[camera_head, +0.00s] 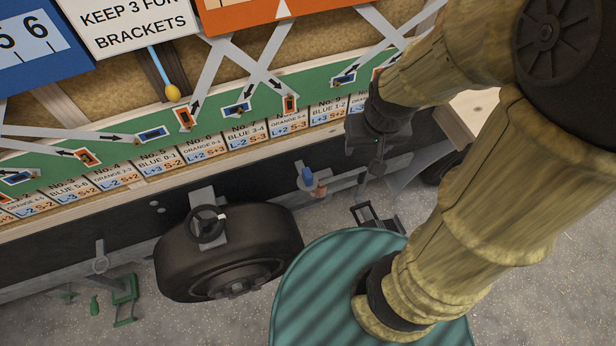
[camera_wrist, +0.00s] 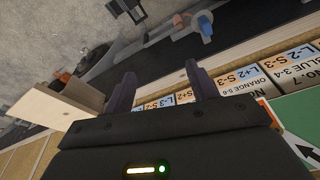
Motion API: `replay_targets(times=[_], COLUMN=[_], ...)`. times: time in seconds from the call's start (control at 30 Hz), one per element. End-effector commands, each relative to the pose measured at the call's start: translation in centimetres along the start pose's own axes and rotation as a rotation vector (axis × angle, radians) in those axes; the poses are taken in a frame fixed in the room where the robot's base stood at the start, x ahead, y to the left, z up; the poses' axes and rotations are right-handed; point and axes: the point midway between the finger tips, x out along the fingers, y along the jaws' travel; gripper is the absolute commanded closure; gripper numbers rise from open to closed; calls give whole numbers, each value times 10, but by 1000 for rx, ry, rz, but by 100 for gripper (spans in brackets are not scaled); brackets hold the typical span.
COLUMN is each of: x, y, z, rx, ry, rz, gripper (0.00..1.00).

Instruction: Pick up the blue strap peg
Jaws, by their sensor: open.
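Several small blue-edged pieces sit on the green strip of the wall, such as one blue piece (camera_head: 236,108) near the middle and another (camera_head: 345,78) further right. A separate blue part (camera_head: 307,175) sticks out below the wall's ledge and also shows in the wrist view (camera_wrist: 205,27). I cannot tell which of these is the strap peg. My gripper (camera_head: 374,168) hangs at the right end of the label row, right of the blue part and apart from it. In the wrist view my gripper (camera_wrist: 160,80) has its fingers spread with nothing between them.
Numbered labels (camera_head: 199,147) run along the ledge under the green strip. Orange pieces (camera_head: 184,117) alternate with the blue ones. A light wooden panel (camera_wrist: 70,95) is close to my gripper in the wrist view.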

Motion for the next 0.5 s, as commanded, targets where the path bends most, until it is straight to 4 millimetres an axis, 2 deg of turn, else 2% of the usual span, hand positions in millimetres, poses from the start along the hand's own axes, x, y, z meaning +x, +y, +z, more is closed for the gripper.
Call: replay_targets(times=[0.23, 0.5], x=[14, 51], y=[-24, -66], z=[-9, -16], rx=[144, 464], ry=[-86, -217], rz=[-7, 105], gripper=[40, 40])
